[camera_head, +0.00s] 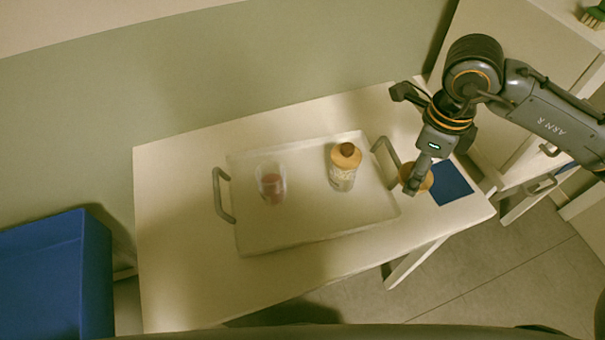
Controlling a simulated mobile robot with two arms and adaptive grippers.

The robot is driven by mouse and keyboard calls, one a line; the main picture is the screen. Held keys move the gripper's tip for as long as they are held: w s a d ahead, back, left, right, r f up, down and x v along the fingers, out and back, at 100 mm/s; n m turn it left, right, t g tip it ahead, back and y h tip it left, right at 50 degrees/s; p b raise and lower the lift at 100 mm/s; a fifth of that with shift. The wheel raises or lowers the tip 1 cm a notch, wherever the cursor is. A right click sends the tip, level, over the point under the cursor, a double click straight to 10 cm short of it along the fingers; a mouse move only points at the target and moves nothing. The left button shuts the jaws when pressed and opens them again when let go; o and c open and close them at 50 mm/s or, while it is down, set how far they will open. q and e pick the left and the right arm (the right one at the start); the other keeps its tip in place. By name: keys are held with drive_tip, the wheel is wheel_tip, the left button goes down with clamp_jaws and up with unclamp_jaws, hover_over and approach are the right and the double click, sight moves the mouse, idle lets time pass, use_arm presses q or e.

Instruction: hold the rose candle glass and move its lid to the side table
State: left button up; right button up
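The candle glass (272,183) with pinkish-red wax stands open on the left part of the white tray (290,233). No gripper touches it. A round wooden lid (428,180) is at the tips of my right gripper (416,187), beside the tray's right handle and the left edge of a blue mat (453,182). The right gripper's fingers look closed together on the lid, covering its middle. I cannot tell whether the lid touches the table. My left gripper is not in view.
A second jar (343,170) with a wooden lid and dark knob stands on the tray's right half. Grey handles (222,195) rise at the tray's ends. The pale table (175,260) is clear at left. A blue box (60,270) stands at far left; a cabinet is at right.

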drive_tip(key=m, duration=0.2)
drive_tip(key=d+m, duration=0.1)
drive_tip(key=m, duration=0.2)
drive_tip(key=shift+s+d+f+m, duration=0.1)
drive_tip(key=shift+s+d+m, duration=0.1)
drive_tip(key=shift+m, duration=0.1)
drive_tip(key=d+m+p, duration=0.1)
drive_tip(key=d+m, duration=0.3)
drive_tip(key=m, duration=0.7)
drive_tip(key=m+p, duration=0.4)
approach(405, 160)
drive_tip(key=s, duration=0.1)
drive_tip(key=s+a+f, duration=0.1)
drive_tip(key=s+f, duration=0.1)
drive_tip(key=shift+s+a, duration=0.3)
drive_tip(key=shift+w+a+f, duration=0.1)
drive_tip(key=shift+w+f, duration=0.4)
drive_tip(key=shift+f, duration=0.2)
wheel_tip(405, 160, down, 2)
drive_tip(key=shift+s+f, duration=0.1)
drive_tip(key=shift+f, duration=0.1)
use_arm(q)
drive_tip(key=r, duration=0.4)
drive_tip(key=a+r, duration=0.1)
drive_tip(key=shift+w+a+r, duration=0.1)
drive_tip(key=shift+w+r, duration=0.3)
use_arm(e)
drive_tip(key=shift+f, duration=0.25)
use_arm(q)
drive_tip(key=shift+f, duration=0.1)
